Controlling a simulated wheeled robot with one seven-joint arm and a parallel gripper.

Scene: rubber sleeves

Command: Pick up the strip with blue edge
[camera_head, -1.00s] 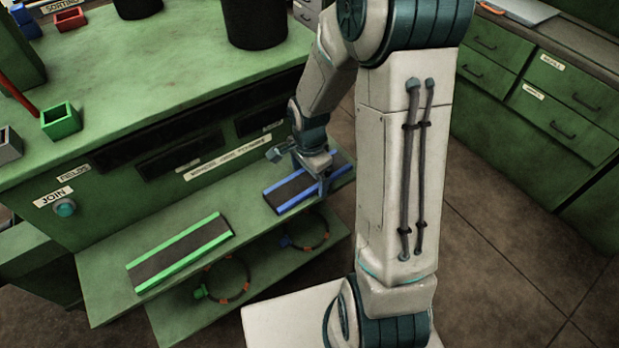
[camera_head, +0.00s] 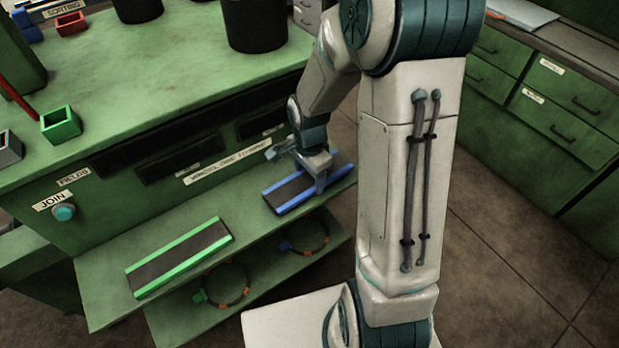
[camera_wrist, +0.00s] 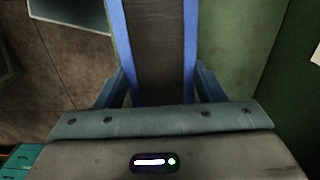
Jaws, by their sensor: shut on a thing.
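The strip with blue edges (camera_head: 290,194) has a dark middle and lies along the right part of the upper green shelf in the head view. My gripper (camera_head: 318,184) is over its right part, with its fingers at the strip's two long edges. In the wrist view the strip (camera_wrist: 160,50) runs up between the fingers, and my gripper (camera_wrist: 160,88) is shut on it. Whether the strip is clear of the shelf I cannot tell. A similar strip with green edges (camera_head: 180,257) lies at the left of the same shelf.
A lower shelf (camera_head: 262,292) holds a ring with a green part (camera_head: 226,283) and a ring with a blue part (camera_head: 308,236). The green cabinet front (camera_head: 120,200) with a JOIN button (camera_head: 64,211) stands behind the shelf. Green drawers (camera_head: 560,110) stand at right.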

